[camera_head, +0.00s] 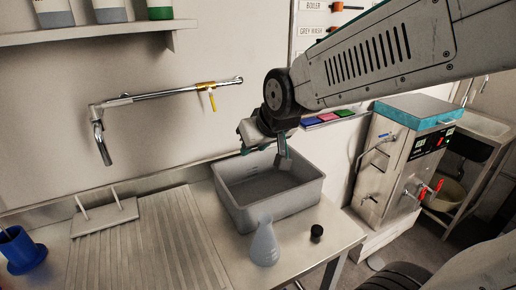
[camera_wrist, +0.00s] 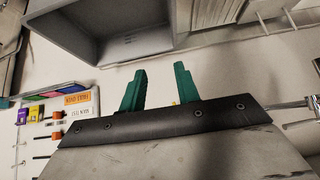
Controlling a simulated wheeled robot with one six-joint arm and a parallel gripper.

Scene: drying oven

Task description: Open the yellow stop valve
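The yellow stop valve (camera_head: 211,97) is a small yellow lever on a chrome wall pipe (camera_head: 150,97), left of my arm in the head view. Its lever hangs down, slightly slanted, below a yellow fitting. My gripper (camera_head: 264,157) is to the right of the valve and lower, above the grey basin, apart from the valve. In the wrist view my gripper (camera_wrist: 160,70) shows two green fingers spread apart with nothing between them. A tiny yellow spot shows behind the fingers there; I cannot tell if it is the valve.
The grey basin (camera_head: 229,203) stands below my gripper. A conical flask (camera_head: 265,244) and a black stopper (camera_head: 317,233) are in front of it. A shelf (camera_head: 100,33) with bottles is above left. A steel apparatus (camera_head: 395,165) stands at the right. The wall around the valve is clear.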

